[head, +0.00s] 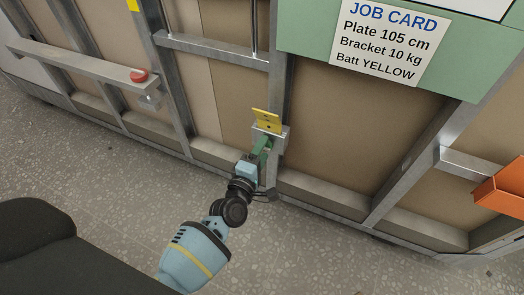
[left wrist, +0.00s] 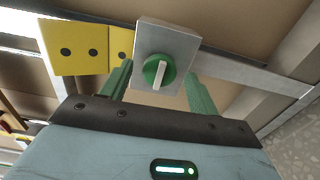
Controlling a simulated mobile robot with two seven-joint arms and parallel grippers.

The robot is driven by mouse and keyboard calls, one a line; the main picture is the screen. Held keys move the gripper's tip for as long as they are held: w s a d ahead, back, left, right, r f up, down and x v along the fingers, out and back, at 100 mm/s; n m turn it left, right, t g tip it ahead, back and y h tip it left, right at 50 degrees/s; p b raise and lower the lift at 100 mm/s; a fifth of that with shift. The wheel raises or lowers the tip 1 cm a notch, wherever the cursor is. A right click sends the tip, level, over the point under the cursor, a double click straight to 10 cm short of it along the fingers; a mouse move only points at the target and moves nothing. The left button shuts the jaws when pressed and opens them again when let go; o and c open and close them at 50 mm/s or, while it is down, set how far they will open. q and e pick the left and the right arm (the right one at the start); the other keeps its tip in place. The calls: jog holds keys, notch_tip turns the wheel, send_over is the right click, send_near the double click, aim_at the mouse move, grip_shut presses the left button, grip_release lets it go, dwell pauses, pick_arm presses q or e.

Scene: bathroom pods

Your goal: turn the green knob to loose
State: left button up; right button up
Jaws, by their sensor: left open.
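The green knob (left wrist: 154,64) is a round dial with a white bar across it, on the face of a grey metal box (left wrist: 180,45). In the left wrist view the white bar stands nearly upright, tilted slightly to the right. My left gripper (head: 263,147) is open at the box, and its green fingers show on either side of the knob in the left wrist view. I cannot tell whether the fingers touch it. In the head view the knob is hidden behind the gripper. No loose or tight marking is readable. My right gripper is not in view.
A yellow plate (head: 266,120) with dark holes sits just above the box, close to my fingers. Metal studs and rails frame the wall. A red knob (head: 139,75) is on the left rail, an orange tray (head: 502,188) at right. A job card (head: 385,38) hangs above.

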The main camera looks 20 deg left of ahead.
pick_arm(q)
jog(key=s+p, duration=0.1)
jog(key=s, duration=0.6)
jog(key=shift+s, duration=0.2)
jog(key=shift+a, duration=0.1)
jog(key=shift+p, duration=0.3)
